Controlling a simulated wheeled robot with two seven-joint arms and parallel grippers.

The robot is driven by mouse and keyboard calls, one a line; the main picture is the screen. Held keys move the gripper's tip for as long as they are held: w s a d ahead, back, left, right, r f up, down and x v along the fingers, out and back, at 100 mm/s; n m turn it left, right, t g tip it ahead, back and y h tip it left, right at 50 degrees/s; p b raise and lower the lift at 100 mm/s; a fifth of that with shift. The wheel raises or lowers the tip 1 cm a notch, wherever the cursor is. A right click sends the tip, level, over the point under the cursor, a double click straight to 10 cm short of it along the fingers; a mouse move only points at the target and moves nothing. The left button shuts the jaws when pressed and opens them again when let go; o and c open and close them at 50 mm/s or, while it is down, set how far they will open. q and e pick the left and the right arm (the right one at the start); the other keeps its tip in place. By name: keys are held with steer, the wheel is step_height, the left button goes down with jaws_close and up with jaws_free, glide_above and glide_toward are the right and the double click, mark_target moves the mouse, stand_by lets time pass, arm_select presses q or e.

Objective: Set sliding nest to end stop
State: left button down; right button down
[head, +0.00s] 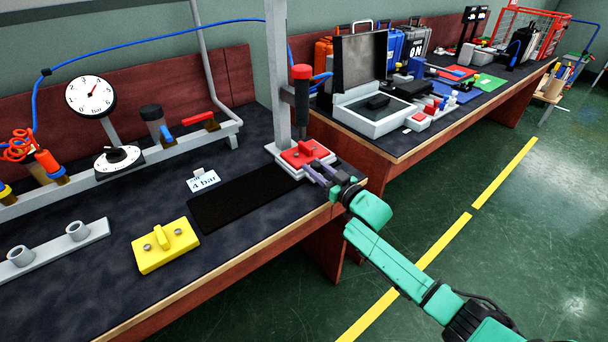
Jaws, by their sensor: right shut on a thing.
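The sliding nest appears to be the red block (318,149) with a small raised red grip on top. It sits on a pale base plate (283,167) under the press, at the table's right end. My right gripper (311,170) reaches in from the right, with its purple-grey fingers at the nest's front side. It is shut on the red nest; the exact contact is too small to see. The press column (277,60) stands behind, with a red-capped black ram (301,95) above the nest. I cannot make out an end stop. My left gripper is out of view.
A yellow block (150,262) with a raised grip and two studs lies front left of a black mat (245,195). A "4 bar" card (203,181), a gauge (91,96) and a dial (119,160) stand further back. Another bench (400,146) with an open case is beyond.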

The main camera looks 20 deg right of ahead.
steer(key=shift+w+d+f, duration=0.1)
steer(key=shift+w+d, duration=0.15)
steer(key=shift+d, duration=0.4)
steer(key=shift+w+d, duration=0.2)
steer(key=shift+d, duration=0.4)
steer(key=c, duration=0.8)
jaws_free()
steer(key=shift+o, duration=1.4)
steer(key=shift+d, duration=0.15)
